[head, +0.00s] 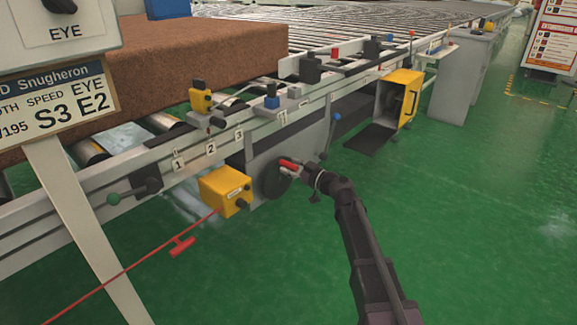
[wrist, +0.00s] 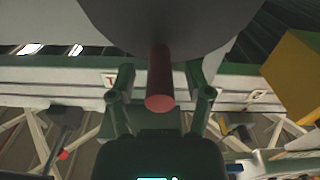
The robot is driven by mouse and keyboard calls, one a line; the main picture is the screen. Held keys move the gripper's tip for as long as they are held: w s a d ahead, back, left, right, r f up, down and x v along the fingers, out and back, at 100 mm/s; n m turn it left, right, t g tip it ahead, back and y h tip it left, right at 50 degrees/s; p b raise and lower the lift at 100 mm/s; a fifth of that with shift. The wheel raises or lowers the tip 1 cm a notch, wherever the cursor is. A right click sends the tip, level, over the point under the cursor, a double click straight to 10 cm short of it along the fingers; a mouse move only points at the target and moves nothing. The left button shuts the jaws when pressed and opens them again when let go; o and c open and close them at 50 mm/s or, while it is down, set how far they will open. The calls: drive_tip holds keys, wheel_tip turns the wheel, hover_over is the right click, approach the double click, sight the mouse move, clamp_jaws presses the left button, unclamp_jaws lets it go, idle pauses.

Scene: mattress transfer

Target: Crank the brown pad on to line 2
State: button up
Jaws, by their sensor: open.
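The brown pad (head: 200,50) lies on the conveyor rollers at the upper left of the head view. Number plates 1 (head: 178,165), 2 (head: 211,149) and 3 (head: 239,135) sit on the conveyor's side rail. The dark round crank wheel (head: 272,178) is below the rail, with a red handle (head: 288,163) sticking out. My gripper (head: 303,168) is at the handle. In the wrist view, my gripper (wrist: 160,85) is open, with one finger on each side of the red handle (wrist: 160,88). The wheel (wrist: 165,20) fills the top. Finger contact is unclear.
A yellow box (head: 226,190) with a red pull cord (head: 150,260) is left of the wheel. An open yellow cabinet (head: 402,90) stands to the right. A sign post (head: 85,220) blocks part of the left. Green floor (head: 480,220) is clear at right.

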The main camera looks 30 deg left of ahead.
drive_tip(key=shift+w+a, duration=0.1)
drive_tip(key=shift+a, duration=0.4)
drive_tip(key=shift+c, duration=0.3)
clamp_jaws()
drive_tip(key=shift+a, duration=0.15)
drive_tip(key=shift+w, duration=0.1)
